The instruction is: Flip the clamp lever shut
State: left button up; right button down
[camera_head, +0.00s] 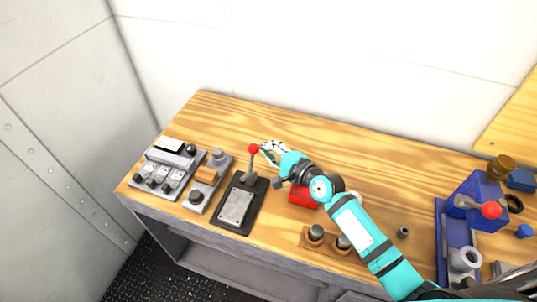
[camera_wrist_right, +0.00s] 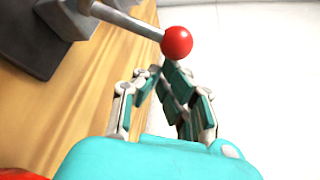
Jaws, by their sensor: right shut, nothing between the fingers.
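The clamp lever (camera_head: 250,163) stands upright on a dark base with a grey plate (camera_head: 237,206), left of centre on the workbench. Its red ball knob (camera_head: 253,148) is at the top. In the right wrist view the knob (camera_wrist_right: 176,42) ends a grey rod (camera_wrist_right: 125,20) that comes from the upper left. My right gripper (camera_head: 266,149) is shut and empty, just right of the knob. In the right wrist view its fingertips (camera_wrist_right: 165,70) come together close to the knob; I cannot tell whether they touch it. My left gripper is not in view.
Left of the clamp are a grey switch panel (camera_head: 165,172) and a block with knobs (camera_head: 206,185). A red object (camera_head: 302,194) lies partly under my right arm. A blue vise (camera_head: 478,205) with a red-knobbed handle stands at right. The bench's back strip is clear.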

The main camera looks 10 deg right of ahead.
aim_at(257, 148)
jog(key=s+a+r+n+t, duration=0.1)
jog(key=s+a+r+n+t+b, duration=0.1)
jog(key=s+n, duration=0.1)
jog(key=shift+r+n, duration=0.25)
jog(key=shift+n, duration=0.05)
jog(key=shift+s+a+r, duration=0.15)
jog(key=shift+s+a, duration=0.25)
jog(key=shift+s, duration=0.1)
dwell(0.6)
